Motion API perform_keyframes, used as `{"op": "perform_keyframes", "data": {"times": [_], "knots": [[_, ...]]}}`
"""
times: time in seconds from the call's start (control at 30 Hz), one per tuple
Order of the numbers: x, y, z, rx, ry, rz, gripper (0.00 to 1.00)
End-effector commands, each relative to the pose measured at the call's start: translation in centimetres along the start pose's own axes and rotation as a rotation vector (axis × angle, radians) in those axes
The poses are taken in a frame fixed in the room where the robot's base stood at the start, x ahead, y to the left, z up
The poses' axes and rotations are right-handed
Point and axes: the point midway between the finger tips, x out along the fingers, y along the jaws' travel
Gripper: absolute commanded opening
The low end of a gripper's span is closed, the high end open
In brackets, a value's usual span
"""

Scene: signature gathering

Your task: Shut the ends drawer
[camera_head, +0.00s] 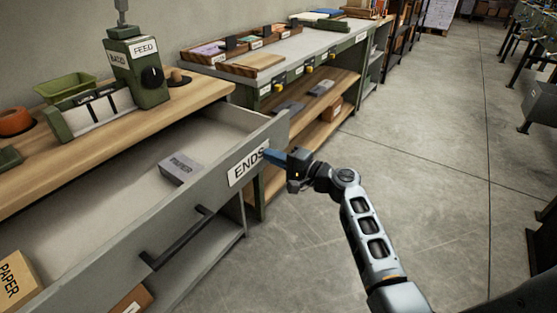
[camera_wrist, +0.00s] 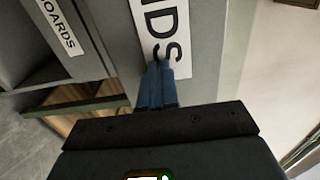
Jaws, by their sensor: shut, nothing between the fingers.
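The ends drawer (camera_head: 222,190) is a grey drawer pulled out from under the wooden workbench, with a white "ENDS" label and a dark bar handle (camera_head: 178,237). The handle is outside the wrist view.
A tan box marked "PAPER" (camera_head: 15,283) is at the lower left. A green feed machine (camera_head: 138,68) stands on the bench (camera_head: 120,128). A second bench (camera_head: 300,50) with trays stands behind.

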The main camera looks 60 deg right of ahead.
Motion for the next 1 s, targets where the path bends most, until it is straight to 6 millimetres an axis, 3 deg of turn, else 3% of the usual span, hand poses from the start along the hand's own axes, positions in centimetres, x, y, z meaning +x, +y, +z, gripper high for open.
{"op": "perform_keyframes", "data": {"times": [0.6, 0.8, 1.0], "knots": [[15.5, 0.4, 0.1, -0.002, -0.004, -0.004, 0.0], [19.4, 0.3, 0.1, -0.001, -0.003, -0.003, 0.0], [21.7, 0.2, 0.0, -0.001, -0.001, -0.001, 0.0]]}}
